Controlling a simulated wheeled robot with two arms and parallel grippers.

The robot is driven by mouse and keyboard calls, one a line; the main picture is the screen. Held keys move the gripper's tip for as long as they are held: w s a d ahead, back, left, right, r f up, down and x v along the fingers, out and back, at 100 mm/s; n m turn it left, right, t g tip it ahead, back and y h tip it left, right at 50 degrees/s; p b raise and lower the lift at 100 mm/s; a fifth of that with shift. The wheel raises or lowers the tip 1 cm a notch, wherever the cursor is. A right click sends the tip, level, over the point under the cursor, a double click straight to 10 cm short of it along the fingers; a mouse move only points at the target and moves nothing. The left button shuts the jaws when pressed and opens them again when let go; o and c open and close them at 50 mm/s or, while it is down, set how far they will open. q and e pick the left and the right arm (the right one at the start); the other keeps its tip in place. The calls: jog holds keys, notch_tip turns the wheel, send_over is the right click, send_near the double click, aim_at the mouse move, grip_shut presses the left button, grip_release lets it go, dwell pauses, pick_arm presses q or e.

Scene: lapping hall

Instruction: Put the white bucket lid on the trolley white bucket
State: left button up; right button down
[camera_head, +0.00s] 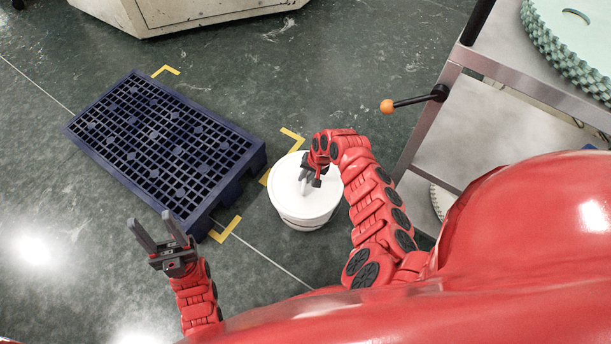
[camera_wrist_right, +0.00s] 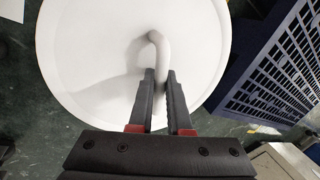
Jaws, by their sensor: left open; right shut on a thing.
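The white bucket lid (camera_head: 288,185) is a round disc with an upright curved handle. It also fills much of the right wrist view (camera_wrist_right: 85,50), with its handle (camera_wrist_right: 157,50) between the fingers. My right gripper (camera_head: 309,180) is shut on that handle. A white bucket wall (camera_head: 303,222) shows below the lid's near edge in the head view. I cannot tell whether the lid rests fully on the rim or sits slightly above it. My left gripper (camera_head: 151,217) is open and empty, to the left of the bucket.
A dark blue grid pallet (camera_head: 165,140) lies on the green floor with yellow corner marks (camera_head: 225,230) around it. A metal shelf frame (camera_head: 430,125) with an orange-knobbed lever (camera_head: 388,106) stands right. A pale machine base (camera_head: 190,12) is at the top.

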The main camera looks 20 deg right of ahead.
jog(key=shift+f, duration=0.1)
jog(key=c, duration=0.8)
grip_release()
